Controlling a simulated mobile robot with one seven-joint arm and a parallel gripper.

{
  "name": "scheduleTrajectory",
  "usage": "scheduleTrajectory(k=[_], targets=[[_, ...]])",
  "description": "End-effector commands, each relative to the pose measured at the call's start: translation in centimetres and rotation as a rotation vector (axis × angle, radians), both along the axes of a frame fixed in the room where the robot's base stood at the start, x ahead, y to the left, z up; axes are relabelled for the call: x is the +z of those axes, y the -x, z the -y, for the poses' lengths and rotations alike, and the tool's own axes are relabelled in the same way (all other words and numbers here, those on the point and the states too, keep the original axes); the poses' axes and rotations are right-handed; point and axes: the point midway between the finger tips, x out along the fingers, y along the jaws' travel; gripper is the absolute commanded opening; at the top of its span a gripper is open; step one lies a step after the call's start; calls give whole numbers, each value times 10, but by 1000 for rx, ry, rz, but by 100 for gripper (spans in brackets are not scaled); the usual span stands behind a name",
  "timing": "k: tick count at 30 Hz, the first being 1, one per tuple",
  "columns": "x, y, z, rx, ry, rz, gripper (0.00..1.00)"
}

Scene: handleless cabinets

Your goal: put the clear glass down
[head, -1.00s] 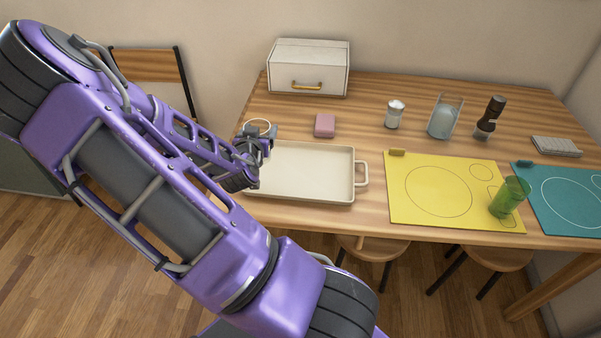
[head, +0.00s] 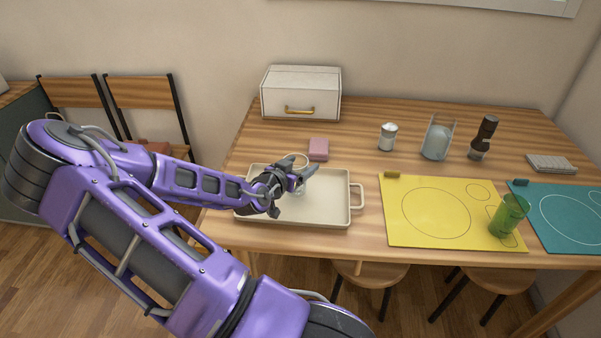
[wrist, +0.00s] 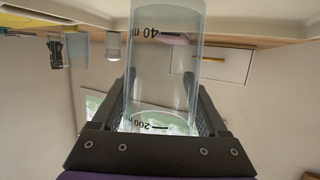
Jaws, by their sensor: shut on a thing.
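The clear glass (wrist: 165,65), a see-through cylinder with dark printed volume marks, stands between the fingers of my gripper (wrist: 166,88) in the wrist view. My gripper is shut on it. In the head view my gripper (head: 300,177) is over the cream tray (head: 330,205), towards its back. Much of the glass is hidden there by the gripper; a pale rim shows near the fingers. I cannot tell whether its base touches the tray.
A pink block (head: 318,149) lies behind the tray, before a white box (head: 300,95). To the right are a shaker (head: 388,137), a light-blue holder (head: 436,142), a dark mill (head: 483,138), a yellow mat (head: 410,235), a green glass (head: 508,215) and a teal mat (head: 555,238).

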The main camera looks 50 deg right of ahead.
Motion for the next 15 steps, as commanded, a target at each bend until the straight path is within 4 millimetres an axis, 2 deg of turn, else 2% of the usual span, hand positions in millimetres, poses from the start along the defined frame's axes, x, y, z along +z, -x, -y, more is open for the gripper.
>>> scheduleTrajectory(k=[1, 3, 13, 14, 15], targets=[[-11, 0, 0, 1, 1, -3, 7], [-17, 0, 0, 0, 1, -2, 7], [-21, 0, 0, 0, 0, 1, 7], [-21, 0, 0, 0, -1, 0, 78], [-20, 0, 0, 0, -1, 0, 85]])
